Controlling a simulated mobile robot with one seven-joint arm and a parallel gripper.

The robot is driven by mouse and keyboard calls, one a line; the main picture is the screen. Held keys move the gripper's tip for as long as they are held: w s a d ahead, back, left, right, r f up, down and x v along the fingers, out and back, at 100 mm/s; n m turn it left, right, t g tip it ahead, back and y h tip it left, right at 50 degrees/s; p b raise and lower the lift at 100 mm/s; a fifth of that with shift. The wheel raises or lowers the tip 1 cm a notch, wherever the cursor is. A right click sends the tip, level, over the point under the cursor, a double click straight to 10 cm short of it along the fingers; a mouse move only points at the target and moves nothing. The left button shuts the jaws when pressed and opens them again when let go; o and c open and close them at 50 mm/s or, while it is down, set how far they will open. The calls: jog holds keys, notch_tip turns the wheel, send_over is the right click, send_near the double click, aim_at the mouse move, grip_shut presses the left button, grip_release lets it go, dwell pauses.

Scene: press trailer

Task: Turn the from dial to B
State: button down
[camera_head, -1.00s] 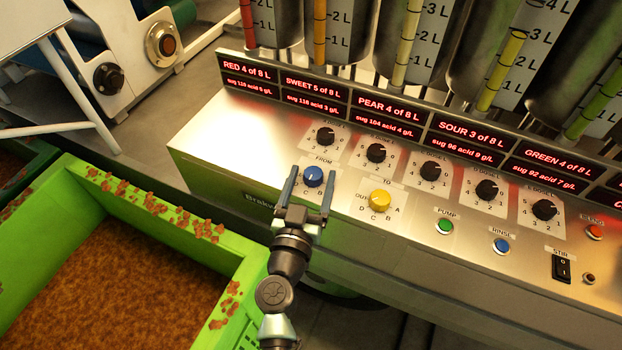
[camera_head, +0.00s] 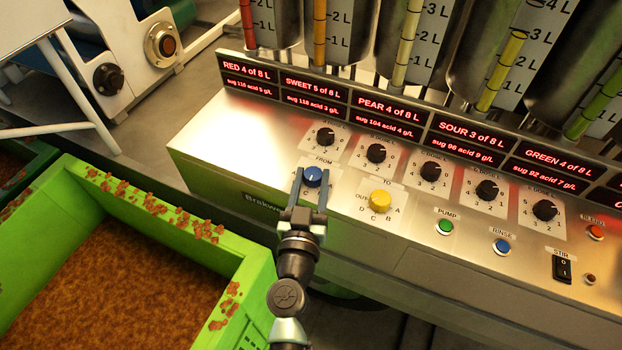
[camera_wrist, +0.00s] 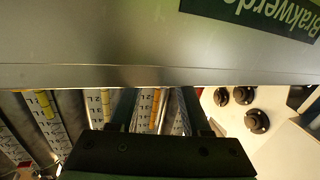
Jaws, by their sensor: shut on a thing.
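The from dial is a blue knob (camera_head: 312,176) under the FROM label on the sloped steel panel (camera_head: 215,125). My gripper (camera_head: 312,186) has its two fingers on either side of the knob and is shut on it. The fingers hide the letters around the dial, and the pointer's setting is too small to read surely. In the wrist view my gripper (camera_wrist: 160,125) shows its dark fingers, but the knob is not visible there.
The yellow TO dial (camera_head: 380,201) sits close to the right. A row of black dose knobs (camera_head: 325,136) lies behind. Green PUMP (camera_head: 445,227) and blue RINSE (camera_head: 501,246) buttons are farther right. A green crate (camera_head: 245,285) stands at the lower left.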

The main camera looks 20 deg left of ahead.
jog(key=shift+w+d+f+n+g+y+b, duration=0.15)
jog(key=shift+n+y+b, duration=0.2)
jog(key=shift+y+b, duration=0.25)
jog(key=shift+r+n+g+y+b, duration=0.1)
jog(key=shift+n+g+y+b, duration=0.1)
jog(key=shift+n+y+b, duration=0.35)
jog(key=shift+w+d+f+n+g+y+b, duration=0.1)
jog(key=shift+n+g+y+b, duration=0.1)
jog(key=shift+y+b, duration=0.4)
jog(key=shift+n+g+y+b, duration=0.25)
jog(key=shift+n+y+b, duration=0.25)
jog(key=shift+b, duration=0.65)
jog(key=shift+s+r+g+y, duration=0.1)
jog(key=shift+r+g+y, duration=0.15)
jog(key=shift+g+y, duration=0.1)
jog(key=shift+c, duration=1.8)
grip_release()
jog(key=shift+f, duration=0.1)
